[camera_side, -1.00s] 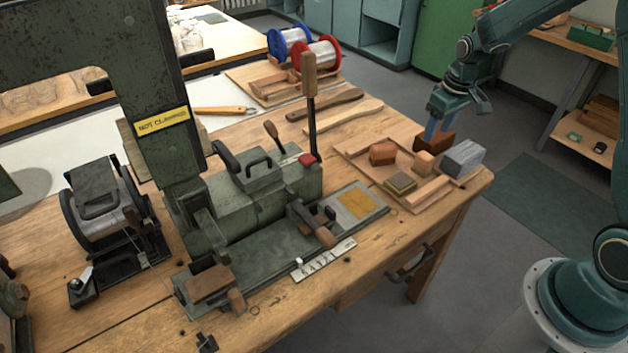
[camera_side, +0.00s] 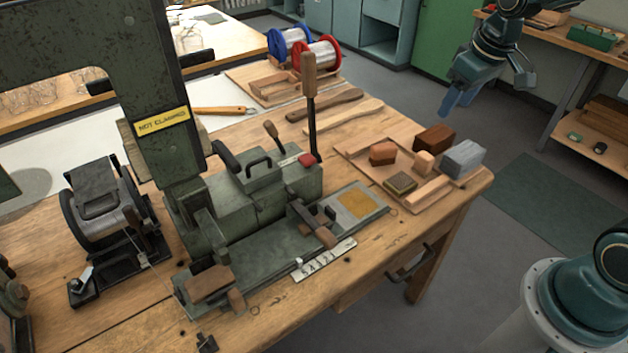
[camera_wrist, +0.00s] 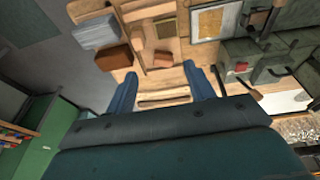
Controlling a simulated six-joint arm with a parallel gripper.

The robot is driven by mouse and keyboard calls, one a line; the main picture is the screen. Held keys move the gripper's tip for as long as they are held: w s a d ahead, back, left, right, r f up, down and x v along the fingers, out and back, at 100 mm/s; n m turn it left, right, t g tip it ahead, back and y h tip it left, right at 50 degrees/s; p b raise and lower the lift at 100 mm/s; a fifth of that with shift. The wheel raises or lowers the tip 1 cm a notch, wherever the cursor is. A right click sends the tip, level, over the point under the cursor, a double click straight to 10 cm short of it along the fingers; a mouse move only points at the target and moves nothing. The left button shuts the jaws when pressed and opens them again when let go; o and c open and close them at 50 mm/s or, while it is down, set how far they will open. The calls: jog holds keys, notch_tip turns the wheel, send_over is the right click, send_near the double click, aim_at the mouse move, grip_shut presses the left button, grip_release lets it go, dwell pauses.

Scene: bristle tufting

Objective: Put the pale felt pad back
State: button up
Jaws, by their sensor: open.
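My gripper (camera_side: 454,100) is open and empty, raised above and behind the tray's right side. In the wrist view its blue fingers (camera_wrist: 158,68) are spread with nothing between them. The dark brown block also shows in the wrist view (camera_wrist: 114,58). I cannot tell for sure which piece is the pale felt pad; the small tan block is the palest.
The green machine (camera_side: 255,205) with an upright lever (camera_side: 310,115) stands left of the tray. A yellow patch (camera_side: 358,204) lies on its bed. The table's right edge is close to the tray.

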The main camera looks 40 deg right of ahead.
jog(key=s+a+r+t, duration=0.1)
jog(key=s+a+r, duration=0.2)
jog(key=s, duration=0.6)
jog(key=s+a+r+t, duration=0.1)
jog(key=s+a+r, duration=0.2)
jog(key=s, duration=0.5)
jog(key=shift+s+a+r+t, duration=0.3)
jog(key=shift+s+a, duration=0.1)
jog(key=shift+a, duration=0.5)
